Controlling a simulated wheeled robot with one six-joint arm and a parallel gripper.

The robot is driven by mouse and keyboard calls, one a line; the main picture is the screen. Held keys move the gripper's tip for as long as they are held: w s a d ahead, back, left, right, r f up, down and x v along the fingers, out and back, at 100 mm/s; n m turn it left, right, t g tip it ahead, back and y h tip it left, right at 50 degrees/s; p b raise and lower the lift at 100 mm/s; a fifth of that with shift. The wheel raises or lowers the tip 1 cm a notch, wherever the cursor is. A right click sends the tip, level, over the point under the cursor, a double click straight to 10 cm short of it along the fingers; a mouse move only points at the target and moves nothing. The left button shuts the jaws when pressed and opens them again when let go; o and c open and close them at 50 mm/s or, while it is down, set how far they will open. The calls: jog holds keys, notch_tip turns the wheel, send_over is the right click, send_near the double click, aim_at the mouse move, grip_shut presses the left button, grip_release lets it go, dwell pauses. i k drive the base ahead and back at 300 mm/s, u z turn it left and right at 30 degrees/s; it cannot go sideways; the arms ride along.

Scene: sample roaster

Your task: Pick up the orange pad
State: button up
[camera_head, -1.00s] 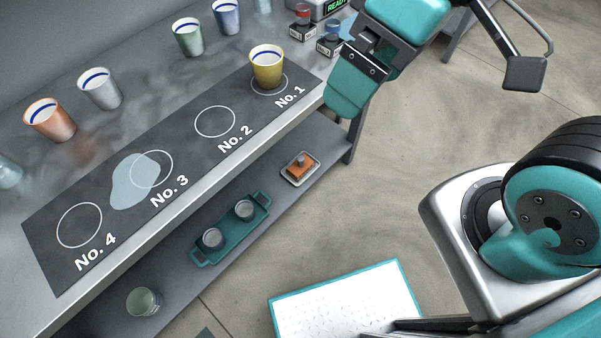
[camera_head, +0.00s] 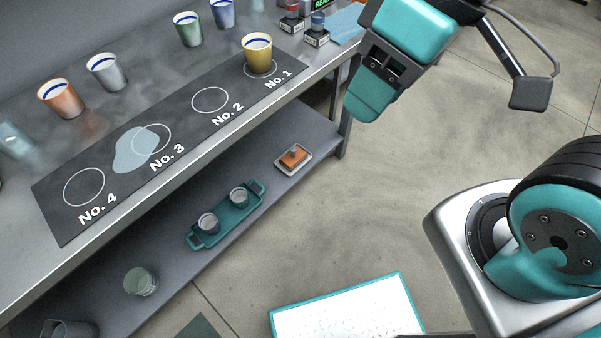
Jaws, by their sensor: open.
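The orange pad (camera_head: 292,160) is a small block with a grey knob on top. It sits in a small pale tray (camera_head: 281,166) on the lower shelf, near the shelf's right end. My gripper (camera_head: 368,108) is above and to the right of the pad, out past the table's right end over the floor. It is open and apart from the pad. Its fingers are seen from behind, so the gap between them is mostly hidden.
A teal tray (camera_head: 257,198) with two cups stands left of the pad on the shelf (camera_head: 320,140). The table's front edge (camera_head: 200,140) overhangs the shelf. A table leg (camera_head: 347,125) stands between pad and gripper. A yellow cup (camera_head: 257,55) stands on No. 1.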

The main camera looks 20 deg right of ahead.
aim_at(295, 156)
jog(key=k, duration=0.1)
jog(key=z, duration=1.65)
jog(key=i, duration=0.9)
jog(key=z, duration=0.45)
jog(key=i, duration=0.7)
jog(key=u, duration=0.65)
